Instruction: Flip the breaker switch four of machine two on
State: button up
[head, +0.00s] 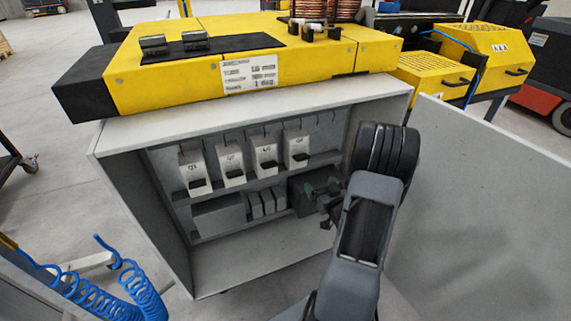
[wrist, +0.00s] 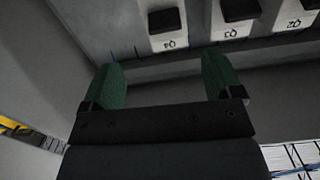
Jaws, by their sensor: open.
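Breaker four (head: 296,146), a pale block labelled Q4 with a black lever (head: 300,157), is the rightmost of the row inside the open grey cabinet. In the wrist view, which is upside down, breaker four (wrist: 170,40) and its black lever (wrist: 164,20) are at the top, beyond the fingertips. My gripper (head: 320,188) is inside the cabinet, below and a little right of breaker four. Its green fingers are apart in the wrist view (wrist: 162,75), with nothing between them. I cannot tell whether the lever is on or off.
Breakers Q1 (head: 192,163), Q2 (head: 229,157) and Q3 (head: 264,150) stand to the left. A shelf with grey blocks (head: 267,202) is below. The open cabinet door (head: 480,200) is to the right of my arm. Yellow machine housing (head: 190,80) sits above.

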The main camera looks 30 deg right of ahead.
aim_at(304, 160)
jog(key=shift+n+t, duration=0.3)
jog(key=w, duration=0.4)
jog(key=w+d, duration=0.1)
jog(key=w, duration=0.8)
jog(key=shift+w+d+r, duration=0.35)
jog(key=shift+w+r, duration=0.05)
jog(key=c, duration=0.9)
jog(key=shift+r+p, duration=0.4)
jog(key=shift+p, duration=0.25)
jog(key=shift+g+p, duration=0.4)
jog(key=shift+g, duration=0.3)
jog(key=shift+f, duration=0.1)
